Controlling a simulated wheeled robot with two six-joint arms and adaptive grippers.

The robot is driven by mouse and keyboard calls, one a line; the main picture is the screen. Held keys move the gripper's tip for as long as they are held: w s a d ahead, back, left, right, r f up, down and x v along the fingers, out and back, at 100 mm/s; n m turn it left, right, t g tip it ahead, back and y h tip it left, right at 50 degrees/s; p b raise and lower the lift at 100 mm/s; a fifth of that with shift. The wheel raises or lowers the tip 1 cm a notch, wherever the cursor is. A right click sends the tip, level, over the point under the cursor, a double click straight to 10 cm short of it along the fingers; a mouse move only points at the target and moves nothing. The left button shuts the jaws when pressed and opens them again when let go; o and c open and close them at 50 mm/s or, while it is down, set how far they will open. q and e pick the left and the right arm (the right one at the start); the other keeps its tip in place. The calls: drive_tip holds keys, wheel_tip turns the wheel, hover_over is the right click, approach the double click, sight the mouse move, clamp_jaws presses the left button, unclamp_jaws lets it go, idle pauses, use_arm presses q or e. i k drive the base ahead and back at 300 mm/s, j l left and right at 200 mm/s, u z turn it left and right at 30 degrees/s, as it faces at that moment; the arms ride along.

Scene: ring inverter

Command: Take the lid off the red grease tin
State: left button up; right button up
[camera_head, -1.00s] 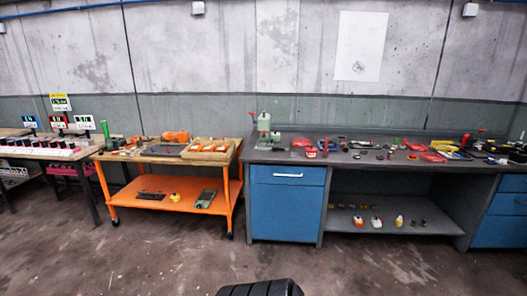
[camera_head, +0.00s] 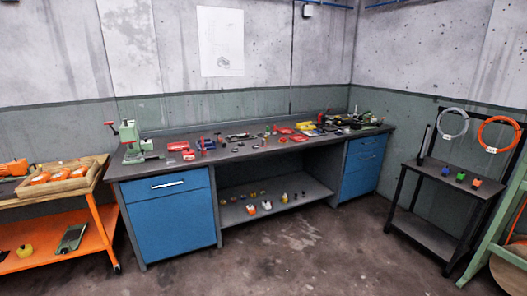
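Neither of my grippers shows in the head view. A long dark workbench (camera_head: 240,150) with blue cabinets stands ahead, some distance away.
A green press (camera_head: 131,142) stands on the bench's left end. An orange cart (camera_head: 70,222) with a wooden tray (camera_head: 62,185) is at left. A black rack stand (camera_head: 441,190) with coiled rings and a green frame (camera_head: 497,225) are at right. The floor (camera_head: 300,255) before the bench is clear.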

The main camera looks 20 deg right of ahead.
sight(189, 152)
drive_tip(key=z, duration=0.1)
drive_tip(key=u, duration=0.2)
drive_tip(key=i+l+u, duration=0.45)
drive_tip(key=i, duration=0.15)
drive_tip(key=i+l+u, duration=0.5)
drive_tip(key=l, duration=0.1)
